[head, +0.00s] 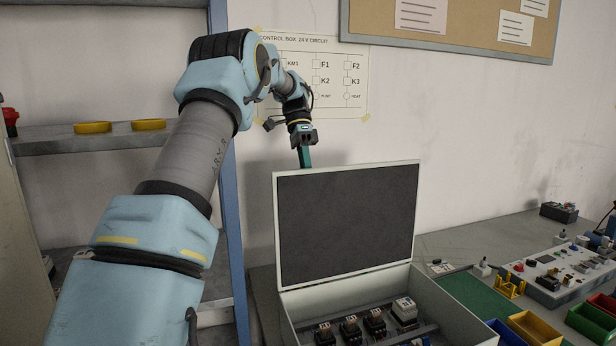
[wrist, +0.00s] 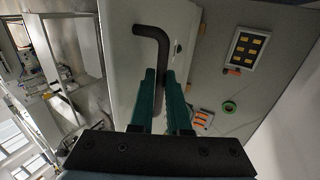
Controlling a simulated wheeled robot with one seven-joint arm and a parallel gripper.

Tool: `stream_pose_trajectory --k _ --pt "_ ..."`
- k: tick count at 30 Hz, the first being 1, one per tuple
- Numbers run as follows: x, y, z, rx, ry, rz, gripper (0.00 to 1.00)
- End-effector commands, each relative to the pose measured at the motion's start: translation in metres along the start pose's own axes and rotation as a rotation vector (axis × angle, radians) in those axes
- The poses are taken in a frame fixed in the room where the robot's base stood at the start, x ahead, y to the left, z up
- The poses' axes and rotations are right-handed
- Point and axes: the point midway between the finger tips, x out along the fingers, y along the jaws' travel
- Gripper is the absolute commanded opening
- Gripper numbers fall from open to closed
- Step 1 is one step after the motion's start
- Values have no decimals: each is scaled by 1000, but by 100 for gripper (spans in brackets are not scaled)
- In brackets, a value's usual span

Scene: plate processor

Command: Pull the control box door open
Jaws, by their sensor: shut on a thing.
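The control box (head: 452,305) stands on the bench in the head view, with relays (head: 350,328) showing inside. Its door (head: 345,222) stands raised, hinged at the box's back edge, with its dark inner face towards the head camera. My gripper (head: 304,157) is behind the door's top edge, on its outer side. In the wrist view, my gripper's green fingers (wrist: 160,88) are closed around the black bent handle (wrist: 152,34) on the door's pale outer face. The fingertips and the handle are hidden from the head camera by the door.
A wall chart (head: 340,80) and a pinboard (head: 480,22) are on the wall behind. A shelf (head: 95,135) with yellow rings stands at left. Coloured bins (head: 535,328) and a control panel (head: 560,272) are right of the box. The wall is close behind my gripper.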

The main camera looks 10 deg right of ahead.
Motion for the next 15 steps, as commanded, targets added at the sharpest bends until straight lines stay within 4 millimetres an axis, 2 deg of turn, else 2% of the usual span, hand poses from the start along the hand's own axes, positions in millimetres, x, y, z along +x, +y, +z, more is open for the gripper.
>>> stream_pose_trajectory --k 7,8,15 --pt "2 -1 0 -2 -2 2 0" --pt "2 -1 0 -2 -2 2 18" --pt "1 0 0 0 -1 0 45"
